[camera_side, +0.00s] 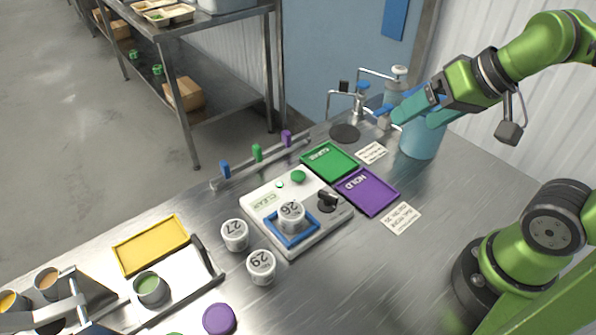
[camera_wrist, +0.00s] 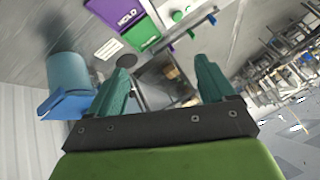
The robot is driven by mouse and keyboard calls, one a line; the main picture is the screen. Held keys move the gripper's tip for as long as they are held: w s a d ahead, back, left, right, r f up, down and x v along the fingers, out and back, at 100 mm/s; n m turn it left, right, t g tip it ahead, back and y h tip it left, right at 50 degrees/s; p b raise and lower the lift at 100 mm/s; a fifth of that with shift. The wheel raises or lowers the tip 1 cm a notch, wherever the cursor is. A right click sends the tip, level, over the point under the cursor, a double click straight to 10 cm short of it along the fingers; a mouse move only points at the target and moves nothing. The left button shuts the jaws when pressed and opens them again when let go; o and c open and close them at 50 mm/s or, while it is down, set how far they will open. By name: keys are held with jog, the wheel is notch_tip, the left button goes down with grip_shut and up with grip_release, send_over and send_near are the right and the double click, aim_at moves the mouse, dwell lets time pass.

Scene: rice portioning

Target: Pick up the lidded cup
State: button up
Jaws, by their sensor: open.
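Three white numbered cups show in the side view, and their tops look closed. Cup 26 (camera_side: 291,215) stands in a blue square frame (camera_side: 293,239) on a pale device. Cup 27 (camera_side: 235,235) and cup 29 (camera_side: 261,267) stand on the steel table in front of it. I cannot tell which one is the lidded cup. My gripper (camera_side: 411,119) is high at the right, by a teal canister (camera_side: 424,140), far from the cups. In the wrist view my gripper (camera_wrist: 163,68) has its teal fingers wide apart with nothing held. No cup is clear there.
Green CLEAR tray (camera_side: 330,162) and purple HOLD tray (camera_side: 368,191) lie right of the device. A metal stand (camera_side: 350,105) rises behind. A yellow tray (camera_side: 150,246), an open cup of green contents (camera_side: 149,287) and a purple disc (camera_side: 218,319) are at the front left.

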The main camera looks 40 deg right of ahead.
jog(key=n+g+h, duration=0.2)
jog(key=n+g, duration=0.5)
jog(key=n, duration=1.5)
send_over(291, 210)
jog(key=f, duration=0.9)
jog(key=s+f, duration=0.1)
jog(key=f, duration=0.4)
jog(key=shift+d, duration=0.1)
jog(key=shift+w+f, duration=0.25)
jog(key=shift+f, duration=1.3)
jog(key=shift+w+f, duration=0.2)
jog(key=shift+f, duration=1.3)
jog(key=shift+c, duration=0.2)
jog(key=c, duration=1.1)
